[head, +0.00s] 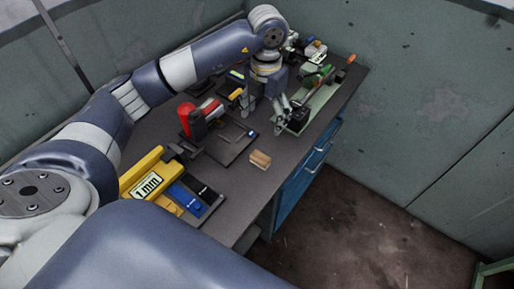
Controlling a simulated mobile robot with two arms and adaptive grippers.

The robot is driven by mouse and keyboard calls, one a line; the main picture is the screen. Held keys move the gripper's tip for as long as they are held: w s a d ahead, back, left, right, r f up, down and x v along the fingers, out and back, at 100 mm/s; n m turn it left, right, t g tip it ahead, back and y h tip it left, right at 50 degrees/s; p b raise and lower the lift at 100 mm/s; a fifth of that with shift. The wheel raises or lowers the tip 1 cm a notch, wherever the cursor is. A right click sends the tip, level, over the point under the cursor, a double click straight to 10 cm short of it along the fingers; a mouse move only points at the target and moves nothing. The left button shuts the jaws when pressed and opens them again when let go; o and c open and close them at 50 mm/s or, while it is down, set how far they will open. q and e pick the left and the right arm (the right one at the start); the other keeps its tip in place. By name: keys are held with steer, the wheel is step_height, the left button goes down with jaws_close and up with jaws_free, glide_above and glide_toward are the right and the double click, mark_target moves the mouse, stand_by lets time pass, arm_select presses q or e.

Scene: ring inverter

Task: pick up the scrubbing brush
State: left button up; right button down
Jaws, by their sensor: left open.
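A small tan, wooden-looking block that seems to be the scrubbing brush (260,160) lies flat on the dark bench top (240,178), close to its right edge. Its bristles cannot be made out. My left gripper (264,120) reaches over the bench from the far side, pointing down. It is open with nothing seen between its fingers, and it is farther back than the brush, apart from it. My right gripper is not in view.
A yellow case (152,175) and a blue item (186,197) are nearer. A green tray (322,98) with tools stands at the far right.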

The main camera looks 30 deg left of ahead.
arm_select(q)
step_height(320, 180, down, 2)
steer(key=b, duration=0.5)
glide_above(263, 154)
step_height(263, 154, down, 9)
steer(key=shift+r, duration=0.1)
steer(key=shift+w+f, duration=0.1)
steer(key=shift+f, duration=0.25)
step_height(263, 154, down, 4)
steer(key=shift+p, duration=1.2)
steer(key=shift+f, duration=0.65)
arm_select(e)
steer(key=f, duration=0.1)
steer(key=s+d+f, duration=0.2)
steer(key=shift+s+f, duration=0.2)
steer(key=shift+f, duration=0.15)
